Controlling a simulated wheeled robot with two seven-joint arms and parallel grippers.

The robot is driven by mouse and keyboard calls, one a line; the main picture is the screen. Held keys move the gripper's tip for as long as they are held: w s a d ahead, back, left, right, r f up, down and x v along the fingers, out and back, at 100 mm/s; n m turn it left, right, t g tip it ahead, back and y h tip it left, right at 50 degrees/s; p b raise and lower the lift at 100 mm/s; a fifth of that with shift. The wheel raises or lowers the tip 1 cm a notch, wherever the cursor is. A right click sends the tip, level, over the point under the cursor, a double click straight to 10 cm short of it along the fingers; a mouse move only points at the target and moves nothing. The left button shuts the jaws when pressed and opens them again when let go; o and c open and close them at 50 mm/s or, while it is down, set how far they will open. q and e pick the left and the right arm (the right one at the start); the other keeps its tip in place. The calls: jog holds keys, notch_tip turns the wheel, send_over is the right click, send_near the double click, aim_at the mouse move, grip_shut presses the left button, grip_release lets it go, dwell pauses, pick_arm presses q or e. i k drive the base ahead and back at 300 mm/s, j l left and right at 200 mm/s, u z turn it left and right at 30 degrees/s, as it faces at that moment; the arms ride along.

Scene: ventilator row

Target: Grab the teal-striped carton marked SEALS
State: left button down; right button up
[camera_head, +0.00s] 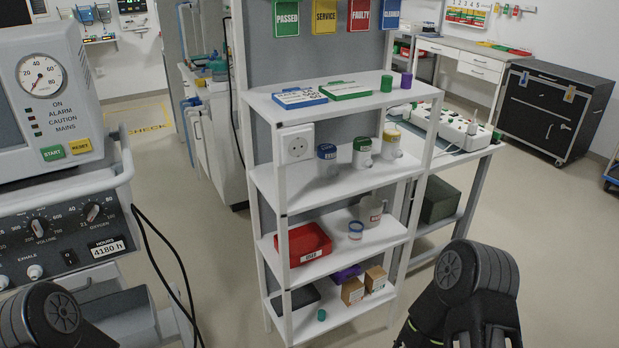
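Two small brown cartons stand side by side on the bottom shelf of the white shelf rack: a left carton (352,291) and a right carton (375,278). Each has a pale label on its front. The print is too small to read, and I cannot make out a teal stripe, so I cannot tell which one is marked SEALS. My two dark arms show at the bottom left and bottom right, well in front of the rack. No fingertips of either gripper show.
The white rack (290,196) holds a red bin (303,244), a dark tray (296,300), a purple item (346,273) and a small green cylinder (321,315) near the cartons. A ventilator (65,225) with hanging cables stands left.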

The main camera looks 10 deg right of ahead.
aim_at(374, 281)
jog(key=l, duration=1.15)
jog(key=k+l+u, duration=0.1)
jog(key=l, duration=1.05)
